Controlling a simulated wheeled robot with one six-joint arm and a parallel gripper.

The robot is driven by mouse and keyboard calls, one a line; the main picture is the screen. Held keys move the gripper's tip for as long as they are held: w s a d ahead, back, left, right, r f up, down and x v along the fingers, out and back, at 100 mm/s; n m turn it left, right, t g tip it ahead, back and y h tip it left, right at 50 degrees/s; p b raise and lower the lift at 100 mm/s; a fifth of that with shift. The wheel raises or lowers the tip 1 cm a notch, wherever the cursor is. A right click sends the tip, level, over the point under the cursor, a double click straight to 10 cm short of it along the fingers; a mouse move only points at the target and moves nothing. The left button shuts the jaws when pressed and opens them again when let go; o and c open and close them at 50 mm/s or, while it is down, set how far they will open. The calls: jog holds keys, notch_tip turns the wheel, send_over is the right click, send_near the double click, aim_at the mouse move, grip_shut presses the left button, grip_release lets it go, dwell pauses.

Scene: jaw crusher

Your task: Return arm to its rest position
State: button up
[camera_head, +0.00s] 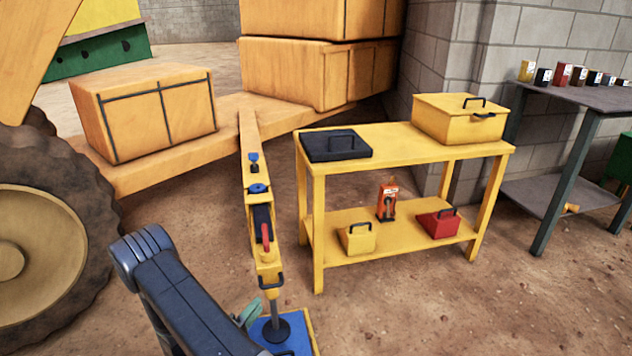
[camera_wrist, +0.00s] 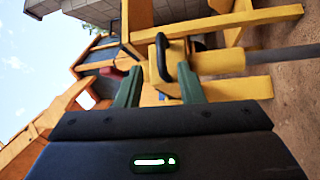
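My arm (camera_head: 185,290) reaches from the left of the head view toward the lower middle. My gripper (camera_wrist: 160,75) shows in the wrist view as two green fingers set apart, with nothing held between them. Part of a green finger also shows in the head view (camera_head: 249,314), low beside the yellow outrigger leg. A yellow block with a black handle (camera_wrist: 163,58) stands just beyond the fingertips. In the head view the same black handle (camera_head: 270,284) is at the foot of the yellow leg. I cannot tell whether the fingers touch it.
A grey rod (camera_head: 273,308) runs from the leg to a dark foot on a blue pad (camera_head: 301,338). A yellow table (camera_head: 400,138) with boxes stands to the right. A large tyre (camera_head: 85,225) is at left. Bare ground (camera_head: 420,310) is free at lower right.

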aim_at(274, 284)
jog(key=b+x, duration=0.1)
jog(key=x, duration=0.7)
jog(key=shift+w+d+b, duration=0.15)
jog(key=shift+w+b, duration=0.15)
jog(key=shift+w+d, duration=0.1)
jog(key=shift+w, duration=0.5)
jog(key=shift+r, duration=0.1)
